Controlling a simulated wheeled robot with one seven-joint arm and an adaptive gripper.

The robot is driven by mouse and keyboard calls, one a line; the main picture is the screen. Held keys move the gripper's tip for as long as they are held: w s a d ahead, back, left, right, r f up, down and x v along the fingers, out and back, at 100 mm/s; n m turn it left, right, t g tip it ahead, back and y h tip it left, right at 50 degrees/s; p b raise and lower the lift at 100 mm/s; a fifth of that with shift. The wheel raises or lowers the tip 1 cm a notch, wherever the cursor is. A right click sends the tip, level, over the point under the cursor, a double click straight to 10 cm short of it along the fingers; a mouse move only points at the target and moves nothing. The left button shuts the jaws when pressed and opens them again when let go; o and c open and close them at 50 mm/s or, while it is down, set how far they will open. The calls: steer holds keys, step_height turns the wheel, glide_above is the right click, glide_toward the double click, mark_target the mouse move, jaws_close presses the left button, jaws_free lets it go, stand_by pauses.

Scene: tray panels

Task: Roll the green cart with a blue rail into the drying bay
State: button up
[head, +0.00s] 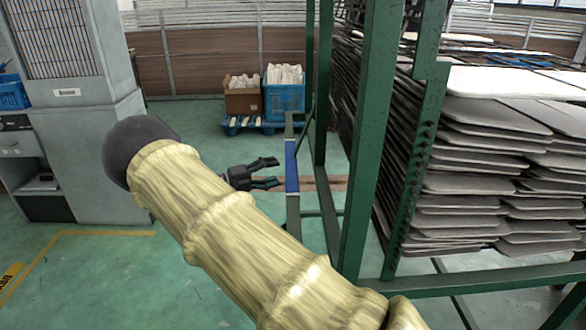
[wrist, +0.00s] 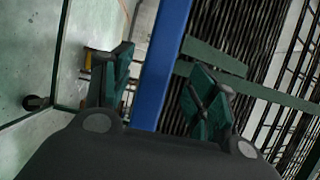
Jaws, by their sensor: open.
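The green cart (head: 360,140) is a tall metal frame on the right in the head view, stacked with many grey panels (head: 470,180). Its blue rail (head: 291,165) is a short upright bar on the cart's left side. My gripper (head: 278,172) is open, its fingers pointing right at the rail. In the wrist view the blue rail (wrist: 160,65) runs slantwise between the two spread, dark green-padded fingers of my gripper (wrist: 162,80). Gaps show on both sides, and I cannot tell whether either finger touches it. I cannot identify the drying bay.
A grey cabinet (head: 85,130) stands at the left. A cardboard box (head: 243,101) and a blue crate (head: 284,102) sit on a blue pallet (head: 247,126) at the back. Yellow floor lines (head: 100,233) lie at lower left. Green floor is open between cabinet and cart.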

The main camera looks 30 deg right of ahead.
mark_target(291, 168)
steer(key=d, duration=0.2)
steer(key=s+d, duration=0.1)
steer(key=d, duration=0.4)
steer(key=shift+s+d, duration=0.15)
steer(key=shift+c, duration=0.2)
jaws_close()
